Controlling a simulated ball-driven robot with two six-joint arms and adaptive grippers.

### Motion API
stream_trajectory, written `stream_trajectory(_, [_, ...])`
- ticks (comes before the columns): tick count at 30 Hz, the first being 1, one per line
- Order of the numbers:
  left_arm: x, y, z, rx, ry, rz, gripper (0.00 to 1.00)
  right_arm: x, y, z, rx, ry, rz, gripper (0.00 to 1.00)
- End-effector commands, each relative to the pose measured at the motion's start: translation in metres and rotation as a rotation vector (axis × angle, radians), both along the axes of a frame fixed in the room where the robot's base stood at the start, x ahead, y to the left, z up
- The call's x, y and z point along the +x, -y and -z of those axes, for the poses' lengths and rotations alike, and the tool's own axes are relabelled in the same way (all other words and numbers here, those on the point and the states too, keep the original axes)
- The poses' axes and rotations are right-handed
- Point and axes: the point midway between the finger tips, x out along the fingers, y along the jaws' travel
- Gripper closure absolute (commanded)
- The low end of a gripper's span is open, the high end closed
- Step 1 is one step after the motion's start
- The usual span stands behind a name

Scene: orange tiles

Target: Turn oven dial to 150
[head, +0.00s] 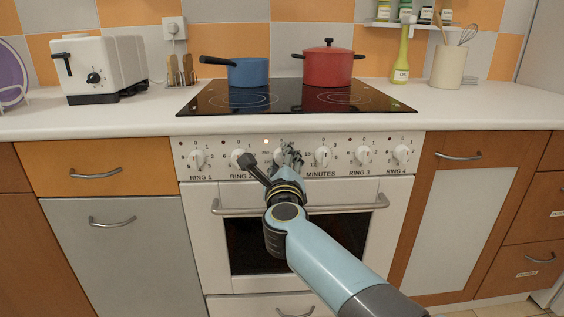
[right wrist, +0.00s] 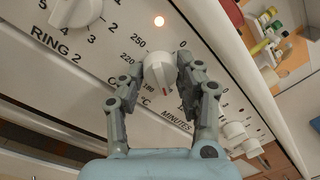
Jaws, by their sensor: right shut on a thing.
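The oven dial (right wrist: 158,70) is a white knob with a red mark on its lower part in the right wrist view. The mark points away from the 250 label, toward the side with the °C label; the number at its tip cannot be read. My right gripper (right wrist: 160,76) has its two grey fingers on either side of the knob, shut on it. In the head view my right gripper (head: 288,157) reaches the oven's control panel (head: 222,146) and mostly hides the dial. My left gripper is not in view.
A ring 2 knob (head: 238,157) is left of the dial and a minutes knob (head: 322,156) right of it. A small lamp (right wrist: 158,21) glows on the panel. The oven door handle (head: 355,206) runs below. A blue pan (head: 249,72) and red pot (head: 327,67) stand on the hob.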

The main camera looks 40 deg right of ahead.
Motion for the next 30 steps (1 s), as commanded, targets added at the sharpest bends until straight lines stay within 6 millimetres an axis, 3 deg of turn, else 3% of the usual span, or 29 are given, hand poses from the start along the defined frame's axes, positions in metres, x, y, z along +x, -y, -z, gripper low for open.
stream_trajectory(2, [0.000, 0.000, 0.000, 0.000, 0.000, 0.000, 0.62, -0.001, 0.000, 0.003, 0.003, -0.006, 0.000, 0.97])
stream_trajectory(3, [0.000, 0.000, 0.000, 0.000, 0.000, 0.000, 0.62, -0.001, -0.001, 0.003, 0.003, -0.006, 0.000, 0.63])
stream_trajectory(8, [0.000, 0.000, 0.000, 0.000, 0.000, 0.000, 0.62, -0.001, 0.000, 0.002, 0.001, -0.005, 0.000, 0.42])
stream_trajectory(17, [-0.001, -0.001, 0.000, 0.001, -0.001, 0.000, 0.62, -0.003, -0.002, 0.001, 0.000, -0.002, -0.001, 0.42])
stream_trajectory(30, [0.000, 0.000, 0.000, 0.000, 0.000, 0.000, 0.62, -0.057, -0.038, 0.006, 0.003, -0.005, 0.000, 0.42])
